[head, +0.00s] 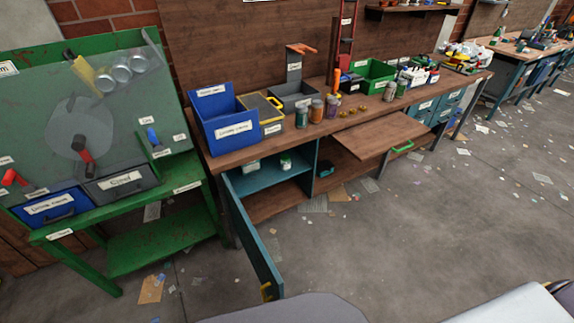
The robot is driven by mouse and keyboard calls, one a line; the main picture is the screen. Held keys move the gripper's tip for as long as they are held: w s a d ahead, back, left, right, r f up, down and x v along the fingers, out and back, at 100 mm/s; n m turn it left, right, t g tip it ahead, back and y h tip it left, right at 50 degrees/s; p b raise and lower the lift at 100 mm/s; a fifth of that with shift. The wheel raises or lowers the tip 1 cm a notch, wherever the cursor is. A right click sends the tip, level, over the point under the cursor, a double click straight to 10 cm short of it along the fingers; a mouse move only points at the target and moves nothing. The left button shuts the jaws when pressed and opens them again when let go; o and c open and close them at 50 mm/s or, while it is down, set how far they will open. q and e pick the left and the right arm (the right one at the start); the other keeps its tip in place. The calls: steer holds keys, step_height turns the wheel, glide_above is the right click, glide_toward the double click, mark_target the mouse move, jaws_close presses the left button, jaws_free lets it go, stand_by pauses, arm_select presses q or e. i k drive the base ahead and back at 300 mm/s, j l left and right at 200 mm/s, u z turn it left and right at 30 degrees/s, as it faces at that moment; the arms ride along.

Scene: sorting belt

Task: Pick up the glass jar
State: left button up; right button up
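Several small jars stand upright on the long wooden workbench. Near the front edge are a grey-green jar (302,117), a jar with orange-brown contents (316,111) and a reddish-brown jar (332,106). Farther right are a greyish jar (390,91) and a greenish jar (401,88). They are too small for me to tell which one is the glass jar. Neither of my grippers is in view, and nothing is seen touching the jars.
A blue bin (222,124), a yellow-edged box (262,110) and a green crate (373,75) stand on the workbench (255,142). Below, a teal cupboard door (252,240) hangs open and a wooden board (380,135) juts out. A green bench (120,215) stands left. Litter dots the floor.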

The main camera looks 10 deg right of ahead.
mark_target(285, 166)
steer(key=i+l, duration=0.1)
steer(key=l, duration=0.3)
steer(key=i+l, duration=0.1)
steer(key=l, duration=0.3)
steer(key=i+l, duration=0.1)
steer(key=l, duration=0.3)
